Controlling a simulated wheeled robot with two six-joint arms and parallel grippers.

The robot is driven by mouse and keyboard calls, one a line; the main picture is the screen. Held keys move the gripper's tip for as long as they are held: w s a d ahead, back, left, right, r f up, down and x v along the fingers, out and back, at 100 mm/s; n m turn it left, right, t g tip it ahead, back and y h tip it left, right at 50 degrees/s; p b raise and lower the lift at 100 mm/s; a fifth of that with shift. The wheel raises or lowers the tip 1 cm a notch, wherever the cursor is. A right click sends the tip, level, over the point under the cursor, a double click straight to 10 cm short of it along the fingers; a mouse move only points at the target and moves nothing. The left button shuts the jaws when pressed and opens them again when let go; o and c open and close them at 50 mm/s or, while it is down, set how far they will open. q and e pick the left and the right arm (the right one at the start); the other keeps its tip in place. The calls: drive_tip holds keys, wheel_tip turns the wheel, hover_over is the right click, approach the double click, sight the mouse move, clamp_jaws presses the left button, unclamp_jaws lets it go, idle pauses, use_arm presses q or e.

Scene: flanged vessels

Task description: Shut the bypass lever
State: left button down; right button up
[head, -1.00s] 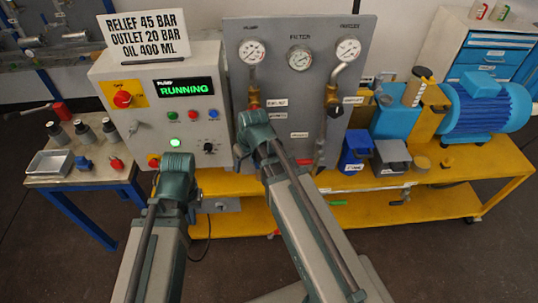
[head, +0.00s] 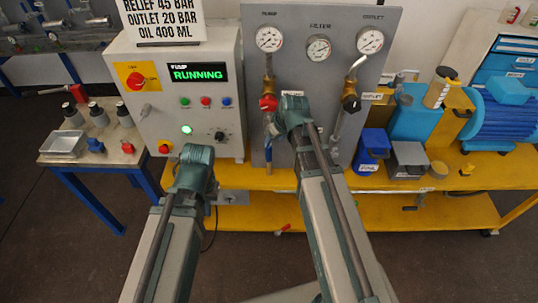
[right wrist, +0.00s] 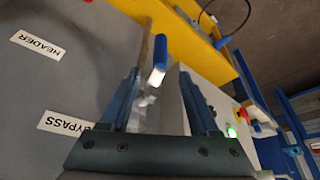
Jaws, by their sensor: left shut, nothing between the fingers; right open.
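The bypass lever (right wrist: 160,52) shows in the right wrist view as a blue handle with a pale end, beside a thin pipe. The BYPASS label (right wrist: 62,124) is on the grey panel left of it. My right gripper (right wrist: 158,74) is open, its fingers on either side of the lever's line; I cannot tell whether they touch it. My left gripper (head: 197,156) is shut and empty, before the control cabinet (head: 155,120).
A red knob (head: 268,103) on the left pipe is just left of my right gripper. A black knob (head: 350,103) is on the right pipe. Blue and grey boxes (head: 408,158) stand on the yellow bench (head: 470,178). A side table (head: 85,155) holds small parts.

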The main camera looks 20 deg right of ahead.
sight(270, 147)
drive_tip(key=b+x, duration=0.8)
drive_tip(key=x, duration=0.1)
drive_tip(key=shift+w+f, duration=0.1)
drive_tip(key=shift+f, duration=0.3)
clamp_jaws()
idle(1.0)
